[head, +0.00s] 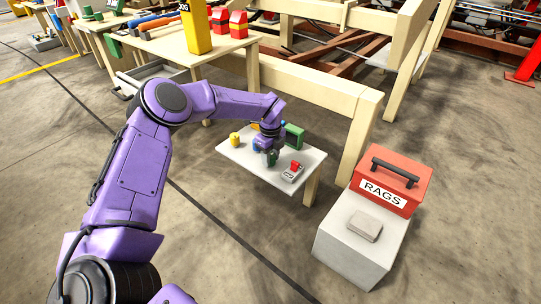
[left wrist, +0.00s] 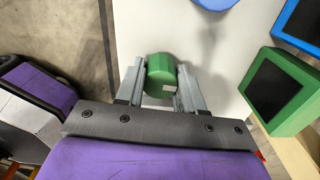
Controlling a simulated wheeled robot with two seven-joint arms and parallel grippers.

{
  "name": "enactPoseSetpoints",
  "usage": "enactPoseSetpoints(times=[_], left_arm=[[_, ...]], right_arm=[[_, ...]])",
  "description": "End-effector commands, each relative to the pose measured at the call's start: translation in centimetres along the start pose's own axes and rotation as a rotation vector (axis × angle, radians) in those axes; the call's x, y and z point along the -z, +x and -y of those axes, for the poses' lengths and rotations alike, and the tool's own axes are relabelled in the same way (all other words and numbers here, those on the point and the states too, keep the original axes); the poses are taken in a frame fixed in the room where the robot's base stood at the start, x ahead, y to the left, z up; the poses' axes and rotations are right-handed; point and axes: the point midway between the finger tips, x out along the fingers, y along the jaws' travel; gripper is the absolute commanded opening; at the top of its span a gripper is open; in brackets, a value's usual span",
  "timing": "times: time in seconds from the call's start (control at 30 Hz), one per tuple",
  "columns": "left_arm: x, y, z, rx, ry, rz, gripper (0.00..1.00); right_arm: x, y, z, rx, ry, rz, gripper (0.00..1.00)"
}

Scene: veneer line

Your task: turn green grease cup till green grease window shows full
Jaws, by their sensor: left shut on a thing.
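The green grease cup (left wrist: 160,70) sits between the two fingers of my left gripper (left wrist: 161,80), which is shut on it, one finger on each side. A small pale mark shows on the cup's side. In the head view my left gripper (head: 270,151) reaches down over the small white table, and the cup is mostly hidden by it. The green grease window (left wrist: 275,91) is a green-framed box to the right of the cup. Its face looks dark, with no green fill that I can make out. It also shows in the head view (head: 294,136). My right gripper is not in view.
The white table (head: 240,163) also bears a yellow cup (head: 235,139), a grey box with a red part (head: 295,166), a blue cup (left wrist: 215,3) and a blue-framed window (left wrist: 300,22). A red rags box (head: 390,183) stands on a grey block to the right.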

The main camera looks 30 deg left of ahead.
Motion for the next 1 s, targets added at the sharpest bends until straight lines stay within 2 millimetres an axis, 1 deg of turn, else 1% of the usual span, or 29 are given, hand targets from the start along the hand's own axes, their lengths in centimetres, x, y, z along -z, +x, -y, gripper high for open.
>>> enactPoseSetpoints(times=[0.03,0.3,0.53,0.73,1.0], left_arm=[[0.0,-0.2,0.0,-0.001,0.026,-0.001,0.07],[0.0,-0.2,0.0,-0.001,0.213,-0.001,0.07],[0.0,-0.1,0.0,-0.001,0.345,0.0,0.07],[0.0,-0.1,0.0,0.0,0.412,0.0,0.07],[0.0,0.0,0.0,0.0,0.437,0.0,0.07]], right_arm=[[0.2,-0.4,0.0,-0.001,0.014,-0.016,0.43],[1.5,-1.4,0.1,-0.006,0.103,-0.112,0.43],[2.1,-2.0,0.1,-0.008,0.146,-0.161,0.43],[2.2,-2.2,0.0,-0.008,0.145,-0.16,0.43],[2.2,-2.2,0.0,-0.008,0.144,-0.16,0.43]])
